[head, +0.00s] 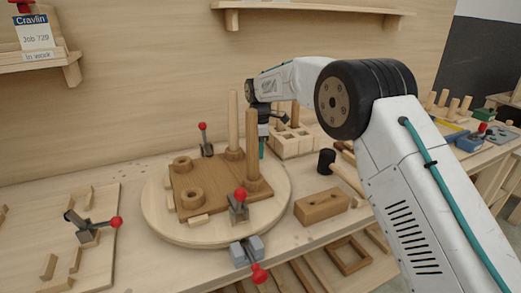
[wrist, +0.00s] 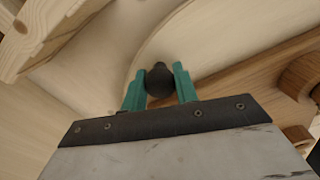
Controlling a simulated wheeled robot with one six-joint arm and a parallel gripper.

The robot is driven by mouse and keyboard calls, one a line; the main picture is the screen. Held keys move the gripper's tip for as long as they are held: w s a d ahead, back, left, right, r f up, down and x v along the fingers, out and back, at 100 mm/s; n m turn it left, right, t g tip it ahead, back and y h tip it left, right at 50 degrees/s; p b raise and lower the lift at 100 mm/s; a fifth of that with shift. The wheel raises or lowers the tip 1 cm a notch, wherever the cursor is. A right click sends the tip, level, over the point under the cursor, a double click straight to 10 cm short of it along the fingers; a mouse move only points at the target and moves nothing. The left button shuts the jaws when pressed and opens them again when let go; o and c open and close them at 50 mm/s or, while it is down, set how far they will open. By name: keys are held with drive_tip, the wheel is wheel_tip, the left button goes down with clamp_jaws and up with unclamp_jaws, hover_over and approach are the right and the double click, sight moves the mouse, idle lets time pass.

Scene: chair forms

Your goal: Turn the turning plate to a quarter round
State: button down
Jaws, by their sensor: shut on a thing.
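The turning plate (head: 153,212) is a pale round wooden disc on the bench in the head view. Its curved edge (wrist: 185,28) also crosses the wrist view. A brown wooden board (head: 218,187) lies on the plate, with two upright posts on its right side and two ring-like pieces on its left. My gripper (head: 262,152) is at the plate's far right edge, partly behind the posts. In the wrist view its teal fingers (wrist: 160,82) are shut on a dark round knob (wrist: 160,88). The knob's base is hidden.
Red-knobbed clamps (head: 238,207) and (head: 206,140) stand at the board's near and far sides. A grey clamp (head: 247,251) sits at the plate's front edge. A brown block (head: 322,206), a mallet (head: 327,161) and a pale holed block (head: 291,143) stand to the right.

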drive_tip(key=c, duration=1.1)
unclamp_jaws()
drive_tip(key=shift+r, duration=3.9)
drive_tip(key=shift+r, duration=0.1)
drive_tip(key=s+d+r+m, duration=0.5)
drive_tip(key=s+d+r, duration=0.3)
drive_tip(key=s+d, duration=0.3)
drive_tip(key=s+d+r+m, duration=0.5)
drive_tip(key=s+d+r, duration=0.2)
drive_tip(key=s+d, duration=0.35)
drive_tip(key=s+d+f+m, duration=0.3)
drive_tip(key=s, duration=0.7)
drive_tip(key=s+d+f+m+t, duration=0.1)
drive_tip(key=s+d+f+m, duration=0.2)
drive_tip(key=s, duration=0.7)
drive_tip(key=s+d+f+m, duration=0.3)
drive_tip(key=s+d+m, duration=0.1)
drive_tip(key=s, duration=0.6)
drive_tip(key=shift+s+d+f, duration=0.1)
drive_tip(key=shift+d+f, duration=0.1)
drive_tip(key=shift+f, duration=0.05)
